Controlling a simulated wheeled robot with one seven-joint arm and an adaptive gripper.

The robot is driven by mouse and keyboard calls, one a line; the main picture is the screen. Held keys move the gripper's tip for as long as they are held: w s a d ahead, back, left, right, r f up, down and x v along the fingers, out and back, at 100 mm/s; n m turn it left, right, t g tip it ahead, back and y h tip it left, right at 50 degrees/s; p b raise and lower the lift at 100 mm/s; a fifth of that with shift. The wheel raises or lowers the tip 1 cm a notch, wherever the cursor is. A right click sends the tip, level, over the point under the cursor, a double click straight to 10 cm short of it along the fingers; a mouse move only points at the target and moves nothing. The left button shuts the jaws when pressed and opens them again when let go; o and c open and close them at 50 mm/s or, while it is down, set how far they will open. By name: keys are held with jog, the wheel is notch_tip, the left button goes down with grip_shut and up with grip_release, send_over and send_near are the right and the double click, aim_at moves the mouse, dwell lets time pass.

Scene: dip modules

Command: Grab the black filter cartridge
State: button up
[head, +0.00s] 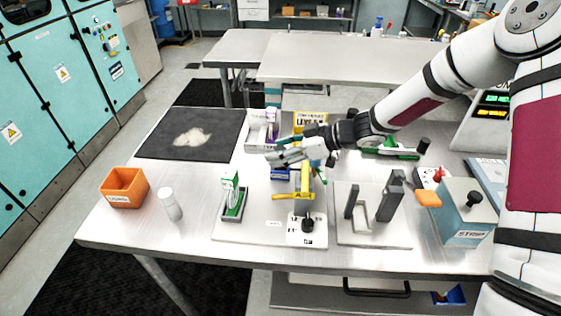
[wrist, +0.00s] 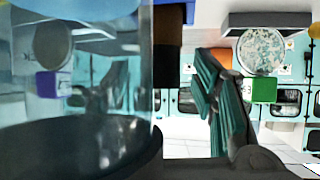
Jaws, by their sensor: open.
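A small black cylinder (head: 424,145), which may be the black filter cartridge, stands at the right of the table by a green part (head: 390,150). It is small, and I cannot be sure what it is. My gripper (head: 288,157) is open above the middle of the table, well to the left of that cylinder and close to a yellow stand.
A yellow-topped stand (head: 306,182) and a green module in a holder (head: 233,200) are near my gripper. A grey fixture with two uprights (head: 372,228), a teal box (head: 463,215), an orange bin (head: 124,188) and a white cylinder (head: 170,204) stand around. A black mat (head: 160,149) lies back left.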

grip_shut()
jog(key=shift+r, duration=0.15)
